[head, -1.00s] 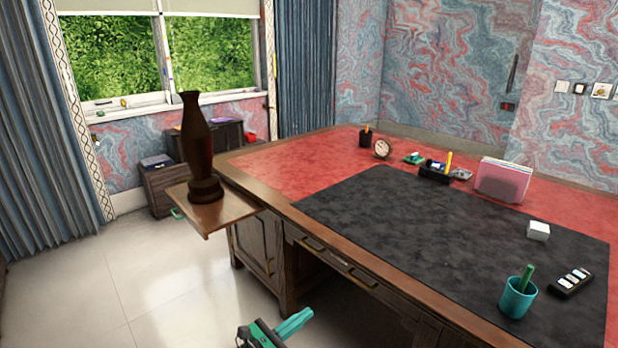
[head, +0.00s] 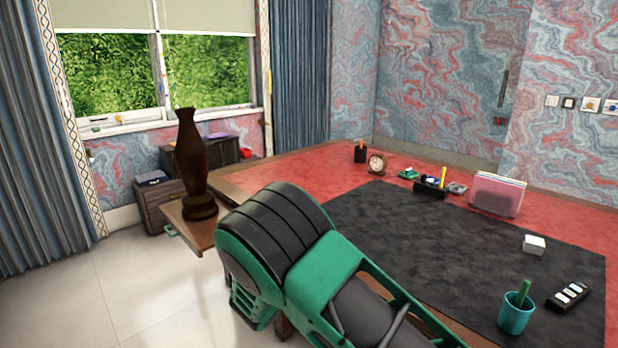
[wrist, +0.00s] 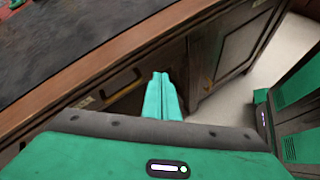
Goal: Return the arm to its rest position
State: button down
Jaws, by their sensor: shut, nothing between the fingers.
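My gripper (wrist: 162,85) shows in the wrist view as two teal fingers pressed together with nothing between them. It is in front of the desk's drawer side, near a drawer handle (wrist: 122,88), and I cannot tell how far from it. In the head view my green and black arm (head: 300,265) rises from the bottom and covers part of the desk's front edge. The gripper itself is not visible in the head view. The desk (head: 270,165) has a red leather top with a black mat (head: 430,240).
A dark wooden vase (head: 191,160) stands on a pulled-out wooden board (head: 185,228) at the desk's left end. A teal cup (head: 515,315), a black remote-like object (head: 568,296) and a white cube (head: 534,245) are on the mat. The floor at left is clear.

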jog(key=s+d+r+m+g+y, duration=0.2)
jog(key=s+d+r+m+y, duration=0.3)
jog(key=d+r+m+y, duration=0.55)
jog(key=s+d+r+m+t, duration=0.1)
jog(key=s+d+r+m, duration=0.2)
jog(key=s+r, duration=0.35)
jog(key=s+d+r+m+t, duration=0.2)
jog(key=s+d+r+m, duration=0.2)
jog(key=s+r, duration=0.25)
jog(key=s+d+f+m+g, duration=0.1)
jog(key=s+d+m+g, duration=0.1)
jog(key=s+d, duration=0.3)
jog(key=s+d+f+m+g, duration=0.1)
jog(key=s+d+m, duration=0.3)
jog(key=s, duration=0.8)
jog(key=shift+d+f+g, duration=0.2)
jog(key=shift+d+g, duration=0.7)
jog(key=shift+d, duration=0.1)
jog(key=shift+y, duration=0.25)
